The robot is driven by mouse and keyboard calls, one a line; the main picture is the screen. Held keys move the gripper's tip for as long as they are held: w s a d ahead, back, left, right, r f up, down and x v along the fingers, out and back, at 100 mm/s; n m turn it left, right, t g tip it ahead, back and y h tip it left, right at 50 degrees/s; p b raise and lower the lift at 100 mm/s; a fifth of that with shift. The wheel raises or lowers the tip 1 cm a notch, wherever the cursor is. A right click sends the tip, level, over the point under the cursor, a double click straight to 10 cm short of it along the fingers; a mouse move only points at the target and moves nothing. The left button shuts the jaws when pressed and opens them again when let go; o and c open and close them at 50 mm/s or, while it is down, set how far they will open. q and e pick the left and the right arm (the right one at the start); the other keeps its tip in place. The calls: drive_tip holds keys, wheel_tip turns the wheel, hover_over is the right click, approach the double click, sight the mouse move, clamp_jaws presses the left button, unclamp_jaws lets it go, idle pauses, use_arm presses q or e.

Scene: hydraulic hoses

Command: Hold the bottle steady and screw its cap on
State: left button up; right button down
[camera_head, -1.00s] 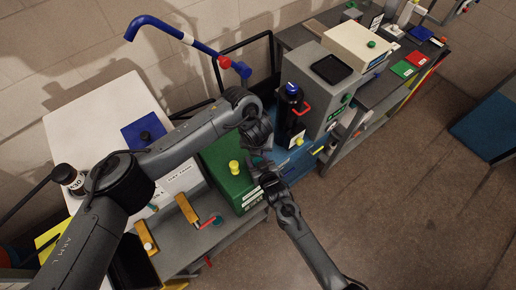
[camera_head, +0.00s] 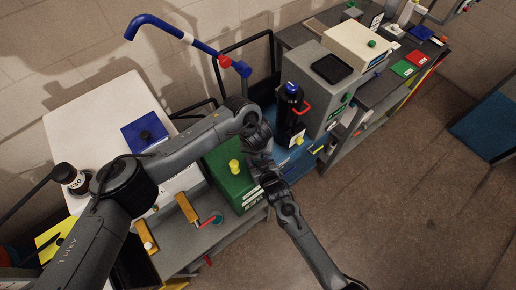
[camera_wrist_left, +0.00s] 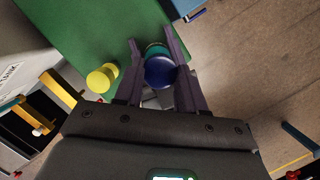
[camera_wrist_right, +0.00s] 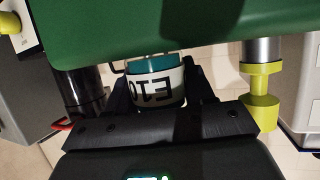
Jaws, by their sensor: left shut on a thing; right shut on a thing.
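In the left wrist view my left gripper (camera_wrist_left: 151,40) is shut on a dark blue cap (camera_wrist_left: 160,72), which sits between its fingers. A teal band (camera_wrist_left: 156,50) shows just beyond the cap. In the right wrist view my right gripper (camera_wrist_right: 157,80) is shut on the bottle (camera_wrist_right: 155,90), a white body with black lettering and a teal band at one end. In the head view my left gripper (camera_head: 258,140) and right gripper (camera_head: 263,163) meet almost end to end. They hide the bottle and cap there. I cannot tell how far the cap is seated.
A green box (camera_head: 226,172) with a yellow knob (camera_head: 234,166) stands just left of the grippers. A black bottle with a blue top (camera_head: 291,88) and a grey cabinet (camera_head: 312,75) stand behind. Open floor (camera_head: 390,200) lies to the right.

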use_arm(q)
drive_tip(key=shift+f, duration=0.5)
drive_tip(key=shift+f, duration=1)
idle(0.6)
drive_tip(key=o, duration=1)
drive_tip(key=shift+s, duration=0.15)
drive_tip(key=shift+d, duration=0.2)
drive_tip(key=shift+s+r, duration=0.1)
drive_tip(key=shift+r, duration=0.05)
drive_tip(key=shift+d+r, duration=0.1)
drive_tip(key=shift+r, duration=0.15)
wheel_tip(320, 180, up, 4)
drive_tip(key=shift+f, duration=0.2)
drive_tip(key=shift+w+a+r, duration=0.25)
drive_tip(key=shift+r, duration=0.05)
